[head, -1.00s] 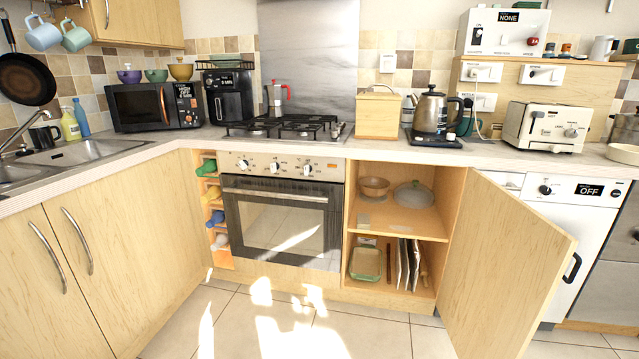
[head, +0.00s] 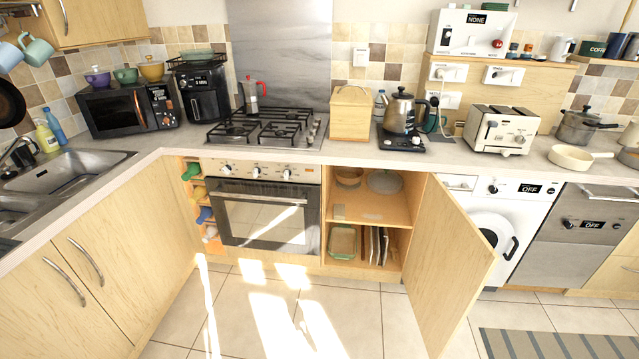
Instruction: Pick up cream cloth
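I cannot make out the cream cloth for certain. A small pale flat item (head: 339,211) lies on the middle shelf of the open cupboard, too small to identify. Neither of my grippers shows in the head view.
The cupboard door (head: 450,255) stands open into the room. A cream pan (head: 570,158) sits on the worktop (head: 455,157) near a steel pot (head: 578,127). A striped mat (head: 560,343) lies on the tiled floor at lower right. The middle floor is clear.

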